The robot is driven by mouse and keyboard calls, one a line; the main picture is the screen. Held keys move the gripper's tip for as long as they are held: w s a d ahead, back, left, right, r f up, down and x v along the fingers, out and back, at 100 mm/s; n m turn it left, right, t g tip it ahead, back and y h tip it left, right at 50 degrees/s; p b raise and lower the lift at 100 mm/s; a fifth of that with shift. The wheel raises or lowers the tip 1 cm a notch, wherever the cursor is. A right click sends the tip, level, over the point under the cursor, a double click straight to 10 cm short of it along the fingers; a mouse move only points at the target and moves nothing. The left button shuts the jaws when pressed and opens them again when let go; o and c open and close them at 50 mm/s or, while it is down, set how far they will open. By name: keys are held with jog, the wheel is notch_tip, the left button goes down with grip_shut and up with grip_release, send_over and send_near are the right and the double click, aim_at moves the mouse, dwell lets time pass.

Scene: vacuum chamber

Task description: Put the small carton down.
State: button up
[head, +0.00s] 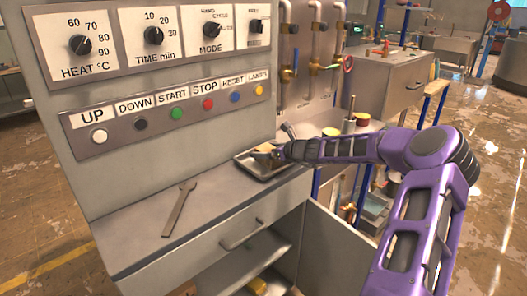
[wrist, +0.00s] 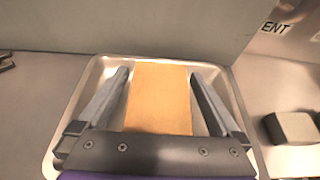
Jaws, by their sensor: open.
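The small carton (wrist: 160,97) is a plain tan-brown block. In the wrist view it lies within the outline of a shallow metal tray (wrist: 78,118), between my gripper's fingers. My gripper (wrist: 160,76) is open, with one finger on each side of the carton and a narrow gap showing at each side. The carton's near end is hidden behind the gripper body. In the head view my gripper (head: 277,150) is over the tray (head: 267,174) at the right end of the grey worktop, and the carton there (head: 263,148) is small and partly hidden.
A wrench (head: 180,207) lies on the worktop left of the tray. The control panel (head: 165,105) rises behind the worktop. A grey block (wrist: 291,128) sits right of the tray in the wrist view. Below, a cabinet door (head: 335,255) stands open. The worktop between wrench and tray is clear.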

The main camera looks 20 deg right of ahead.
jog(key=v, duration=1)
jog(key=shift+s+d+r, duration=0.1)
jog(key=shift+s+r, duration=0.05)
jog(key=shift+s, duration=0.2)
